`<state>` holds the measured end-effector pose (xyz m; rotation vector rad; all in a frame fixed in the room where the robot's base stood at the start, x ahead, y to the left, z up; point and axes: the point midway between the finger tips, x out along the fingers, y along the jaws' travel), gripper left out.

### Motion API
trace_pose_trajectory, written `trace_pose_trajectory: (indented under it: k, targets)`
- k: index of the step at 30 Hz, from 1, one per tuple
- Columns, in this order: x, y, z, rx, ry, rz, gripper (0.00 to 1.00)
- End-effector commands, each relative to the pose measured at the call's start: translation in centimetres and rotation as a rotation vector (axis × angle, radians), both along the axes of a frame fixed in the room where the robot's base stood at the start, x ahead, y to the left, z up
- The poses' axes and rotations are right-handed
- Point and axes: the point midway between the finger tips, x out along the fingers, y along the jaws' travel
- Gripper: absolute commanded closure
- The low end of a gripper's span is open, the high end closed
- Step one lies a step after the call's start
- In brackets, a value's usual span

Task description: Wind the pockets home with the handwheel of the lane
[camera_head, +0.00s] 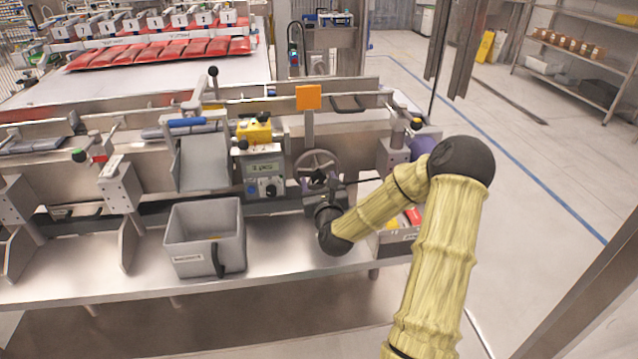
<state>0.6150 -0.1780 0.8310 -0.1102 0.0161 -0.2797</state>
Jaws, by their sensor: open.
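The handwheel (316,160) is a grey spoked wheel on the front of the lane, below the orange square plate and right of the control box. My gripper (320,180) is at the lower part of the wheel, with its dark fingers pointing toward it. The fingers overlap the wheel's lower rim in this view; I cannot tell whether they touch it. My gripper is open. The lower rim is partly hidden behind my gripper. The lane's pockets cannot be made out clearly here.
A control box (264,172) with a yellow top unit stands left of the wheel. A grey bin (205,240) sits on the steel shelf (90,278). An orange plate (308,97) rises on a post above the wheel.

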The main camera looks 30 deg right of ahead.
Motion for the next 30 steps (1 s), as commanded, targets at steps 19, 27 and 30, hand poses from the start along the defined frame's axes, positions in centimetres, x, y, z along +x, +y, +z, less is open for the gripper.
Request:
trace_pose_trajectory:
  k: [19,27,30]
  targets:
    - [0.03,-0.01,-0.01,-0.003,0.001,0.0,0.83]
    - [0.01,-0.02,0.0,-0.055,0.016,0.0,0.83]
    - [0.01,-0.04,0.0,-0.099,0.028,0.0,0.83]
